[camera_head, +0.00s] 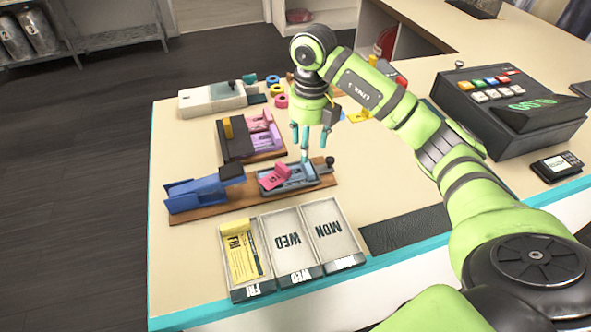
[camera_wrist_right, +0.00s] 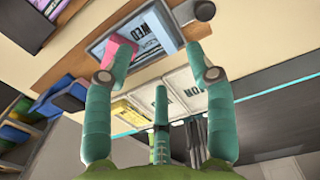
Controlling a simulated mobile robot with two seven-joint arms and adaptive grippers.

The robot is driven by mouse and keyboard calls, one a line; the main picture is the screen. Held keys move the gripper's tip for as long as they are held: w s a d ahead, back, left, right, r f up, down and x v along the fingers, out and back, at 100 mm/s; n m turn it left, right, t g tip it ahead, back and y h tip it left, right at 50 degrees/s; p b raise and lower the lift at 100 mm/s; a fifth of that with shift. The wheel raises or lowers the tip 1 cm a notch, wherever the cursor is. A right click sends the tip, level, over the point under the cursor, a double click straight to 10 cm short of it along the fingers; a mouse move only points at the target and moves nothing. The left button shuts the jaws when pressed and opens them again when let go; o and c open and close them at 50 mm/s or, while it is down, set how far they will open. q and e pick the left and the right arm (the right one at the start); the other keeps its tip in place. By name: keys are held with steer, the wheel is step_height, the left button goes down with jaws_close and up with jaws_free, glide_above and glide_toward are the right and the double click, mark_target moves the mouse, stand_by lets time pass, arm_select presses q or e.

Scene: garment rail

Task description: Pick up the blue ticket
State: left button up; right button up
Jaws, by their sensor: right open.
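A blue ticket (camera_head: 297,176) appears to lie in a small grey-blue holder on a wooden board, partly covered by a pink piece (camera_head: 275,177). In the wrist view the pale blue, printed ticket (camera_wrist_right: 151,44) lies ahead of the fingers, with the pink piece (camera_wrist_right: 119,46) at its left side. My right gripper (camera_head: 308,146) is open and empty, its teal fingers pointing down just above the holder. In the wrist view its fingers (camera_wrist_right: 158,62) are spread apart around the ticket's line; contact cannot be told. My left gripper is not in view.
A blue stapler-like tool (camera_head: 203,192) stands left of the holder. Day-marked trays (camera_head: 294,243) sit in front, the FRI one holding a yellow ticket (camera_head: 240,253). A dark holder (camera_head: 238,145) with purple tickets stands behind. A cash register (camera_head: 512,108) stands right; the counter's front left is clear.

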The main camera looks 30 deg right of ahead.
mark_target(306, 166)
steer(key=shift+s+d+f+p, duration=0.1)
steer(key=shift+f+p, duration=0.4)
steer(key=shift+f, duration=0.2)
steer(key=f, duration=0.1)
steer(key=f+p, duration=0.1)
steer(key=f, duration=0.1)
steer(key=f+p, duration=0.1)
steer(key=shift+w+a+f, duration=0.2)
steer(key=shift+w+f, duration=0.05)
steer(key=shift+f, duration=0.45)
steer(key=c, duration=0.9)
